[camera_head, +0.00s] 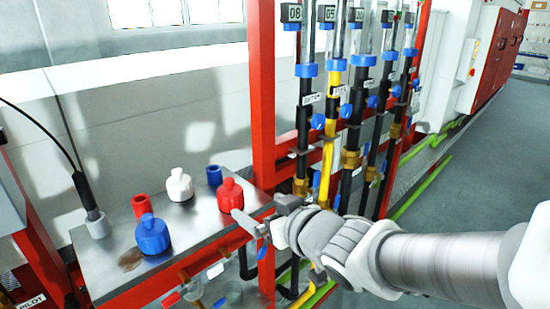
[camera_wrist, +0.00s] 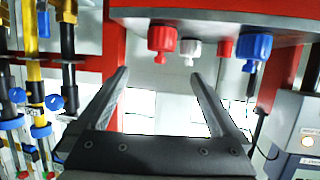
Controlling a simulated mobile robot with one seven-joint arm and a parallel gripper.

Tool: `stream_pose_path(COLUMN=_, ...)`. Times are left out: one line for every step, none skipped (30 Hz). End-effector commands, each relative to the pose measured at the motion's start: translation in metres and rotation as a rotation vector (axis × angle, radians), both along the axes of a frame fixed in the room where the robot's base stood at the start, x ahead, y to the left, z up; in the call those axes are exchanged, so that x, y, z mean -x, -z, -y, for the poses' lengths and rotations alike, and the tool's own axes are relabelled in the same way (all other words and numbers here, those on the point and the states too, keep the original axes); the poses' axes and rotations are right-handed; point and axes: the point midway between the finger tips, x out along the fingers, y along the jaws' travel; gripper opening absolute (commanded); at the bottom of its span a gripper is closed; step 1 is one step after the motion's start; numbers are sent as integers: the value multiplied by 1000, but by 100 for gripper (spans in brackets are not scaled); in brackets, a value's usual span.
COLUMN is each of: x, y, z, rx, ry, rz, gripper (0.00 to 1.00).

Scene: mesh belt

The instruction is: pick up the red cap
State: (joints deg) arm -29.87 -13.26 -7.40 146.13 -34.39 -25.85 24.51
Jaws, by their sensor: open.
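The red cap (camera_head: 231,196), bottle-shaped with a rounded knob on top, stands upright at the right end of a grey metal table (camera_head: 195,220). My gripper (camera_head: 259,207) is open and empty, just right of the red cap at the table's edge. In the wrist view, which appears upside down, the red cap (camera_wrist: 163,38) is beyond the two spread fingers of my gripper (camera_wrist: 158,75) and apart from them. Its knob points down in that picture.
A white cap (camera_head: 179,187), a blue cap (camera_head: 152,235), a red cylinder (camera_head: 141,206) and a blue cylinder (camera_head: 213,175) share the table. A red post (camera_head: 262,100) rises behind the red cap. Vertical pipes (camera_head: 330,120) stand to the right.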

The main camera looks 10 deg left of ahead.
Motion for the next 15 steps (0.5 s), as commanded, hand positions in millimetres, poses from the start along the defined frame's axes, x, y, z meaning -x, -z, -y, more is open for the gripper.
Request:
stream_pose_path(x=-4, y=0, z=-2, rx=3, ry=2, rz=-6, gripper=100)
stream_pose_path(x=-6, y=1, z=-4, rx=3, ry=2, rz=-4, gripper=100)
stream_pose_path(x=-9, y=3, z=-5, rx=2, ry=4, rz=-5, gripper=100)
stream_pose_path(x=-10, y=2, z=-7, rx=4, ry=3, rz=-5, gripper=100)
stream_pose_path(x=-11, y=1, z=-8, rx=2, ry=1, rz=-6, gripper=100)
stream_pose_path(x=-12, y=1, z=-10, rx=0, ry=-1, rz=-7, gripper=100)
stream_pose_path(x=-13, y=2, z=-11, rx=0, ry=-3, rz=-7, gripper=100)
stream_pose_path(x=-14, y=2, z=-12, rx=0, ry=-3, rz=-7, gripper=100)
stream_pose_path(x=-16, y=3, z=-13, rx=-1, ry=-3, rz=-8, gripper=100)
stream_pose_path(x=-17, y=3, z=-14, rx=0, ry=-4, rz=-8, gripper=100)
stream_pose_path(x=-18, y=4, z=-15, rx=-1, ry=-3, rz=-8, gripper=100)
stream_pose_path(x=-19, y=5, z=-16, rx=-1, ry=-3, rz=-8, gripper=100)
stream_pose_path(x=-20, y=5, z=-17, rx=0, ry=-4, rz=-8, gripper=100)
stream_pose_path(x=-21, y=6, z=-18, rx=0, ry=-2, rz=-8, gripper=100)
stream_pose_path(x=-23, y=7, z=-18, rx=1, ry=-1, rz=-7, gripper=100)
